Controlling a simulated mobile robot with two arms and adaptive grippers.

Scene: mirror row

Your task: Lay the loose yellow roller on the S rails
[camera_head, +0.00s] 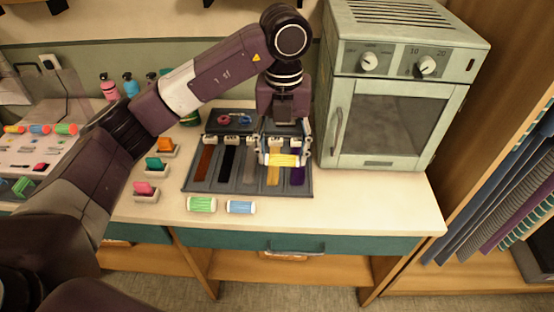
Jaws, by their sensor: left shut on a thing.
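The yellow roller (283,160) is between the fingers of my left gripper (284,153). The gripper is shut on it, over the right part of a dark tray with coloured strips (190,187). The roller lies crosswise over the yellow strip; whether it touches the tray I cannot tell. A pale rack (15,154) at the far left carries orange, blue and orange-green rollers along its back. No letter S is readable, so I cannot tell which rails are the S rails. My right gripper is not in view.
A green roller (201,204) and a blue roller (240,207) lie at the counter's front. Small stands with orange (165,144) and pink (145,188) pieces are left of the tray. A pale green oven (397,110) stands close on the right. My left arm crosses the counter's left part.

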